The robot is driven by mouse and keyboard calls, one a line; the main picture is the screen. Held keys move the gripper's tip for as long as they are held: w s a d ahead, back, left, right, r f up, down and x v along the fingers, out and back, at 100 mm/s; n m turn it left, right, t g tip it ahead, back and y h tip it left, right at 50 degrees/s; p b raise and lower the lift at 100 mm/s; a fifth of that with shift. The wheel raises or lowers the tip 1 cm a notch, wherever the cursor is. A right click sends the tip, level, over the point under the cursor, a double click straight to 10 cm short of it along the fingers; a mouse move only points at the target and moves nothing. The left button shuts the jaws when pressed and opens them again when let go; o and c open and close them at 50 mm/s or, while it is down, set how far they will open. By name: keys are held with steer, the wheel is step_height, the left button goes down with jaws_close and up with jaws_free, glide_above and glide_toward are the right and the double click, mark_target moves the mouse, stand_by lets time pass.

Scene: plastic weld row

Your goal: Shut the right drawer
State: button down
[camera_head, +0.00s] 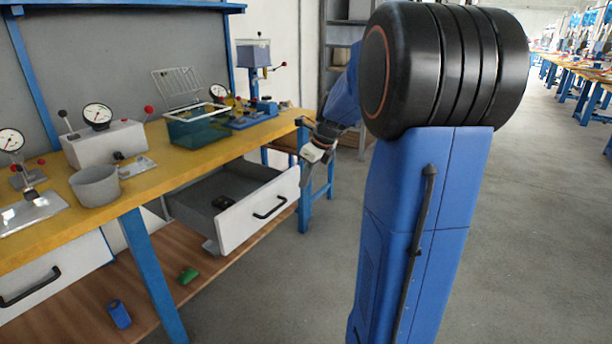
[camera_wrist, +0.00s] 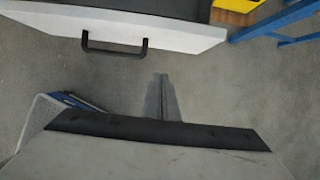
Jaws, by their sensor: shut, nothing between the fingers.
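The right drawer (camera_head: 237,222) stands pulled out under the yellow bench, with its pale front and black handle (camera_head: 268,208) facing the aisle. A dark object (camera_head: 224,202) lies inside it. In the wrist view the drawer front (camera_wrist: 190,38) crosses the top, with its handle (camera_wrist: 115,48) at upper left. My gripper (camera_head: 304,182) is shut and empty near the far end of the drawer front. In the wrist view its fingers (camera_wrist: 162,80) are together over the floor, apart from the drawer front and right of the handle.
The yellow bench (camera_head: 166,176) carries gauges, a grey bowl (camera_head: 95,186) and a green fixture (camera_head: 205,130). Its blue leg (camera_head: 152,270) stands left of the drawer. The left drawer (camera_head: 60,272) looks shut. A lower shelf (camera_head: 85,302) holds small items.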

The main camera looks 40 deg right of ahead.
mark_target(290, 188)
steer(key=shift+w+a+f, duration=0.35)
steer(key=shift+w+f, duration=0.5)
steer(key=shift+w, duration=0.1)
steer(key=shift+w+a+f, duration=0.35)
steer(key=shift+w+f, duration=0.55)
steer(key=shift+w, duration=0.05)
steer(key=shift+w+a+f, duration=0.35)
steer(key=shift+w+f, duration=0.5)
steer(key=shift+w, duration=0.1)
steer(key=shift+w, duration=0.1)
steer(key=w+a, duration=0.2)
steer(key=w, duration=0.5)
steer(key=w+a, duration=0.3)
steer(key=w, duration=0.4)
steer(key=w+a, duration=0.2)
steer(key=w, duration=0.5)
steer(key=shift+a, duration=0.35)
